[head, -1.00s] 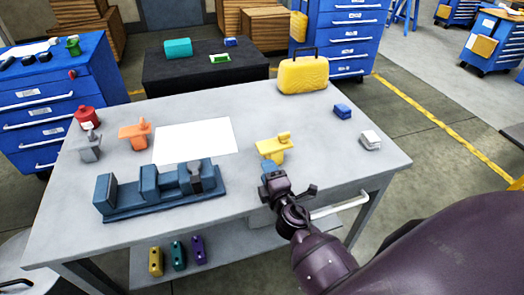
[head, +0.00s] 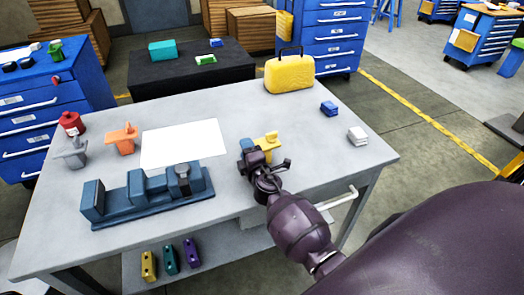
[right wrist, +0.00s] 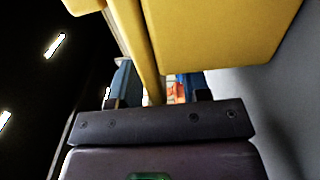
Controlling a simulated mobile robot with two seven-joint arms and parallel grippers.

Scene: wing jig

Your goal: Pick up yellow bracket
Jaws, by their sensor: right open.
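The yellow bracket (head: 268,141) lies on the grey table (head: 300,140), right of the white sheet. My right gripper (head: 247,146) is over its near left side and hides part of it. In the right wrist view the bracket (right wrist: 215,35) is large and close, in front of the open fingers (right wrist: 160,90), with its narrow part reaching down between them. I cannot tell whether the fingers touch it. My left gripper is not in view.
A blue jig (head: 150,196) stands left of the gripper. A white sheet (head: 185,145), an orange bracket (head: 122,139) and a grey bracket (head: 73,151) lie further left. A yellow case (head: 289,75) stands at the back. A blue block (head: 329,108) and a white block (head: 357,135) lie right.

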